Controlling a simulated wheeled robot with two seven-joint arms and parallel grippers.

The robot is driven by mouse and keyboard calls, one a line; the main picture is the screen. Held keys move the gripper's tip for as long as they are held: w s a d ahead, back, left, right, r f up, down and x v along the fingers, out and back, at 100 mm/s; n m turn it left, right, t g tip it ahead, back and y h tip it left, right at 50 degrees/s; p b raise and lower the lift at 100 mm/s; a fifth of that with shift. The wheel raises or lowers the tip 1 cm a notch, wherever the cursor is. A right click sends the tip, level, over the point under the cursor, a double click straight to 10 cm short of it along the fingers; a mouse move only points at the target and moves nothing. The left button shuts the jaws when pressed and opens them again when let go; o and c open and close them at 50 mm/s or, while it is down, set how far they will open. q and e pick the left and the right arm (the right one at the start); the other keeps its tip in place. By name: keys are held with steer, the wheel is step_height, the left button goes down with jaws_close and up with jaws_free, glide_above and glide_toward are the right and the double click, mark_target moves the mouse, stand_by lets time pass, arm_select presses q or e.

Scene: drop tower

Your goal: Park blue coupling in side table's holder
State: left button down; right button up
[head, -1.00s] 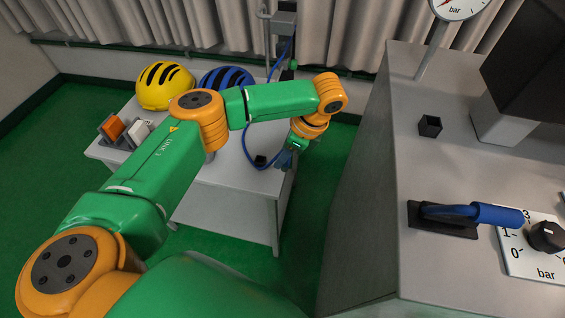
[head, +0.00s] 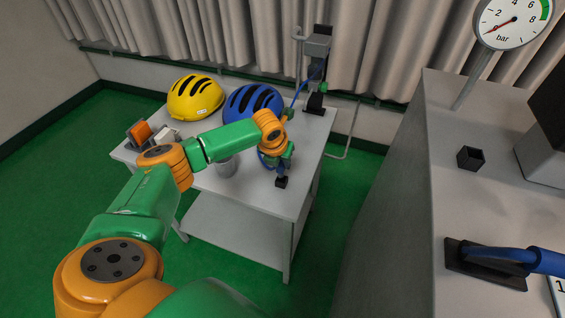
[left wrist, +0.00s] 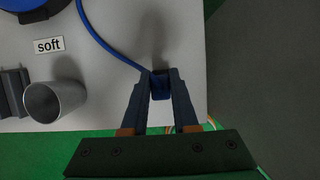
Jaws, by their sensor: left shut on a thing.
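My left gripper (head: 282,166) is low over the near right part of the side table (head: 245,192). It is shut on the blue coupling (left wrist: 160,86), which shows between the fingertips in the left wrist view. A blue hose (left wrist: 101,43) runs from the coupling toward the upper left. A small black holder (head: 281,182) stands on the table just below the gripper in the head view. I cannot tell whether the coupling touches the holder or is in it. My right gripper is not in view.
A yellow helmet (head: 195,98), a blue helmet (head: 253,102) and a grey cup (head: 227,166) stand on the table. A "soft" label (left wrist: 49,45) lies near the cup. A grey bench (head: 428,175) with another black holder (head: 470,158) stands at right.

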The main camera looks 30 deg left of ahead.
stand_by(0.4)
arm_select(q)
steer(key=shift+w+f, duration=0.15)
steer(key=shift+f, duration=0.1)
steer(key=shift+f+b, duration=0.8)
steer(key=shift+f, duration=0.65)
steer(key=shift+f, duration=0.2)
steer(key=c, duration=0.6)
jaws_free()
